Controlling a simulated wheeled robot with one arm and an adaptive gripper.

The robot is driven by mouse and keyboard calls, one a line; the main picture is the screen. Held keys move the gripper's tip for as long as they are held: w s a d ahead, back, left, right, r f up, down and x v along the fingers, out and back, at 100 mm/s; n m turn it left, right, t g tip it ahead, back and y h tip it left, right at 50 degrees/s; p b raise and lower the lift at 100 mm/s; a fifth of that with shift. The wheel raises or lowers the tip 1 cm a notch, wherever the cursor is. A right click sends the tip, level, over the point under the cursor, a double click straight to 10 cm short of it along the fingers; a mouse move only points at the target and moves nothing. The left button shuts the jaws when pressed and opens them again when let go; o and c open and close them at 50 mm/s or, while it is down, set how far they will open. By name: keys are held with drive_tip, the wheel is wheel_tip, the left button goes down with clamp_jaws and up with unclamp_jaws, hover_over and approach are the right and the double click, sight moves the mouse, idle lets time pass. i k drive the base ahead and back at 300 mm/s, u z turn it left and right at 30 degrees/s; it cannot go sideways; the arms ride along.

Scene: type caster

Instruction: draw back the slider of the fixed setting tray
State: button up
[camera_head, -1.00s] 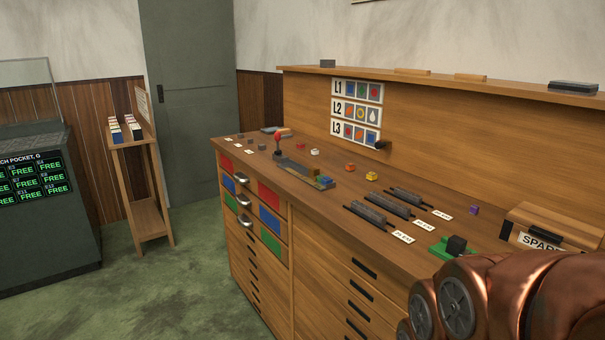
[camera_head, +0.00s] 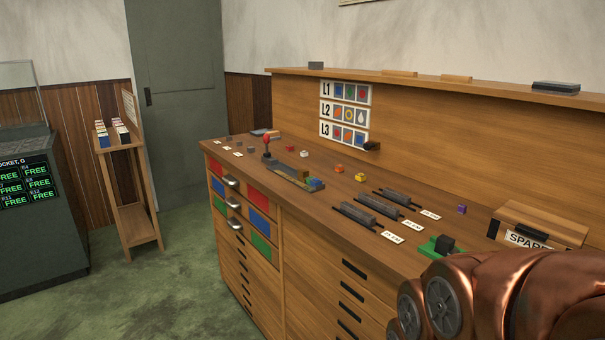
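The setting tray (camera_head: 290,178) is a long narrow grey tray lying on the workbench top, left of the middle of the picture. A red-knobbed upright lever (camera_head: 267,142) stands at its far left end; it looks like the slider's handle, but I cannot be sure. Small blue and green blocks (camera_head: 315,184) sit at its near right end, and a yellowish block (camera_head: 304,181) is beside them. My copper-coloured arm shows at the lower right, well apart from the tray. My gripper is not in view.
The wooden workbench (camera_head: 320,213) has drawers with pull handles in front. A small side stand (camera_head: 131,190) and dark cabinet (camera_head: 40,235) are left. Green floor is clear between.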

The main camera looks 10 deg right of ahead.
sight(302, 174)
drive_tip(key=z, duration=0.1)
drive_tip(key=k, duration=0.35)
drive_tip(key=u, duration=0.9)
drive_tip(key=i, duration=0.95)
drive_tip(key=u, duration=0.25)
